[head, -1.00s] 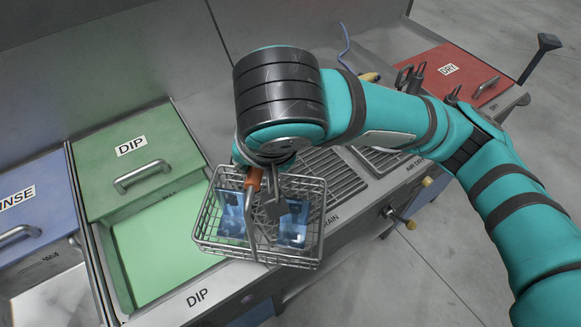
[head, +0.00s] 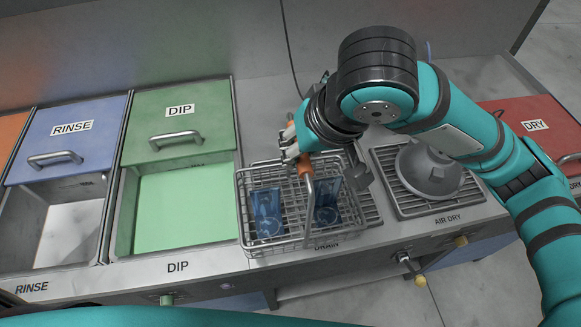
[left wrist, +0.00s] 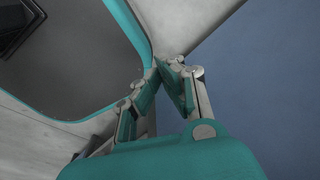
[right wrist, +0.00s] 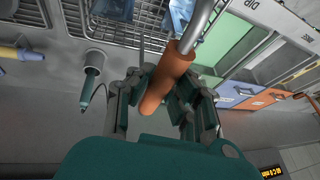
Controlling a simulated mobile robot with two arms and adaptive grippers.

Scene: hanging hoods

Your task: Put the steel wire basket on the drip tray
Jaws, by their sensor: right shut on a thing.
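The steel wire basket (head: 243,212) holds blue translucent pieces (head: 267,211) and hangs by its handle. In the head view it covers much of the slatted drip tray (head: 371,205) at the DRAIN station, reaching left towards the DIP basin. I cannot tell whether its bottom touches the tray. My right gripper (head: 301,150) is shut on the orange handle grip (head: 305,166). The right wrist view shows the fingers (right wrist: 160,90) around this grip (right wrist: 168,75). My left gripper (left wrist: 163,72) shows only in its wrist view, fingertips close together with nothing seen between them.
A grey dome-shaped object (head: 428,172) stands on the AIR DRY rack (head: 408,205), right of the basket. The green DIP basin (head: 185,205) lies open on the left, then the RINSE basin (head: 68,225). A red DRY lid (head: 545,135) is at far right. Valve handles project from the counter's front.

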